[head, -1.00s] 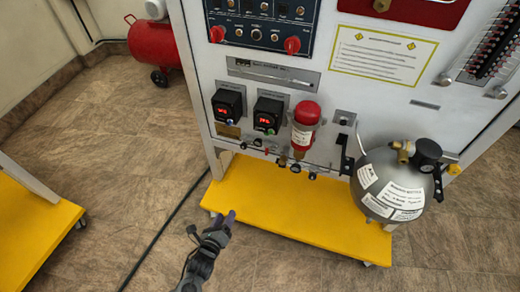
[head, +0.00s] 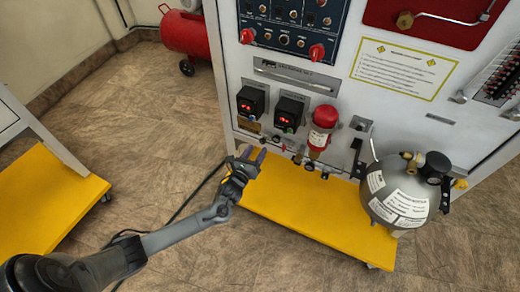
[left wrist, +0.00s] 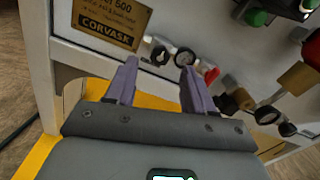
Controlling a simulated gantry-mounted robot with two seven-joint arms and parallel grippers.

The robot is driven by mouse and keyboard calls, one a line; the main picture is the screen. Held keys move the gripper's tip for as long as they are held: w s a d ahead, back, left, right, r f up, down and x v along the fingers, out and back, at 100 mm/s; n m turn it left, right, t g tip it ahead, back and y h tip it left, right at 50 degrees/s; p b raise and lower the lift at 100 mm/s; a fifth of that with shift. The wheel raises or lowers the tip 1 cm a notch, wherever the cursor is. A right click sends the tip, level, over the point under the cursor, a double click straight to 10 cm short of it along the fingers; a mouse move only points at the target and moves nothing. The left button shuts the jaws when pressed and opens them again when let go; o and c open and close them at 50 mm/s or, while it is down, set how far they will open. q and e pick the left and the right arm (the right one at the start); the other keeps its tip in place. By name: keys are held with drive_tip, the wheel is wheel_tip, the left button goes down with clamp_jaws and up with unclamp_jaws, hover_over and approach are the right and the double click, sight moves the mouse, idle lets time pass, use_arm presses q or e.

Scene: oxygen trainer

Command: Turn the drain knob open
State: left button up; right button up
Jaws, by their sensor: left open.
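My left gripper (head: 252,154) is open and empty, with its fingers pointing at the lower left of the white trainer panel. In the left wrist view its two purple-grey fingers (left wrist: 158,76) stand apart. Beyond the fingertips is a row of small fittings on the panel. Two round black knobs (left wrist: 184,58) lie just beyond the fingers, with a red lever (left wrist: 211,75) and a brass fitting (left wrist: 236,101) to their right. More black knobs (left wrist: 267,115) follow further right. I cannot tell which one is the drain knob. No contact is visible. My right gripper is not in view.
A yellow base shelf (head: 300,205) sticks out below the panel. A red-topped filter (head: 322,125) and a grey tank (head: 400,195) stand to the right. Two black display boxes (head: 251,101) are above the knobs. A brass-coloured label plate (left wrist: 112,20) is left of them.

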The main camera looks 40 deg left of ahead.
sight(262, 143)
use_arm(q)
drive_tip(key=b+x, duration=0.1)
drive_tip(key=x, duration=0.1)
drive_tip(key=shift+w+a+f, duration=0.1)
drive_tip(key=shift+w, duration=0.15)
drive_tip(key=shift+w+a+b, duration=0.1)
drive_tip(key=shift+w+b, duration=0.2)
drive_tip(key=shift+w, duration=0.2)
drive_tip(key=shift+w, duration=0.1)
clamp_jaws()
